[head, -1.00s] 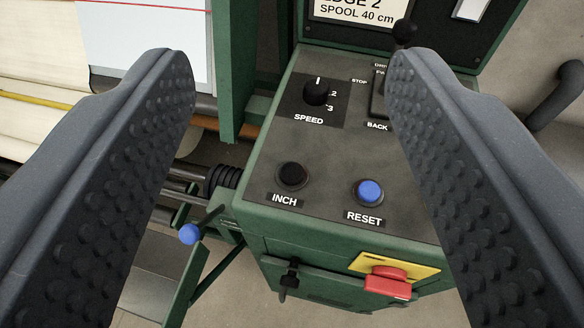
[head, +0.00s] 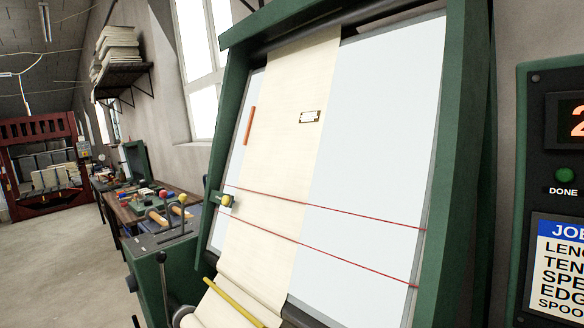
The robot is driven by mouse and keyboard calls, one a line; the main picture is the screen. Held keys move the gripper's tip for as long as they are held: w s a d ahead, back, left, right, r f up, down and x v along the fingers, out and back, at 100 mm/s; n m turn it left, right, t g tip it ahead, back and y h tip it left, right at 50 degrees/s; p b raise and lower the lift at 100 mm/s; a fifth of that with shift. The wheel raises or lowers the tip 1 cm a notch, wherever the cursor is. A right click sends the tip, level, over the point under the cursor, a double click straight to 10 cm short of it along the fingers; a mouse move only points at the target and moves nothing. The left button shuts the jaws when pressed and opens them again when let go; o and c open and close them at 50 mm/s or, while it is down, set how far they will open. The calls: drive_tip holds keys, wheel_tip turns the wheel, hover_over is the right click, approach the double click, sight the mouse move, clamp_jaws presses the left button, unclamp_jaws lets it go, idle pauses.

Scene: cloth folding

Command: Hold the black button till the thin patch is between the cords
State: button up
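A cream cloth strip (head: 275,90) runs down over a white lit panel (head: 375,130) in a green frame. Two red cords cross it: the upper cord (head: 350,214) and the lower cord (head: 350,264). A small pale rectangle with brown corner marks (head: 310,117), perhaps the thin patch, sits near the cloth's right edge, well above the upper cord. The cloth between the cords looks plain. My gripper and the black INCH button are out of view now.
An orange strip (head: 249,126) lies by the cloth's left edge. A yellow bar (head: 233,302) crosses the cloth below. A panel with a green DONE lamp (head: 564,174) and a job card (head: 560,265) stands right. Levers and a workbench are left.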

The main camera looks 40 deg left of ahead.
clamp_jaws()
idle(1.5)
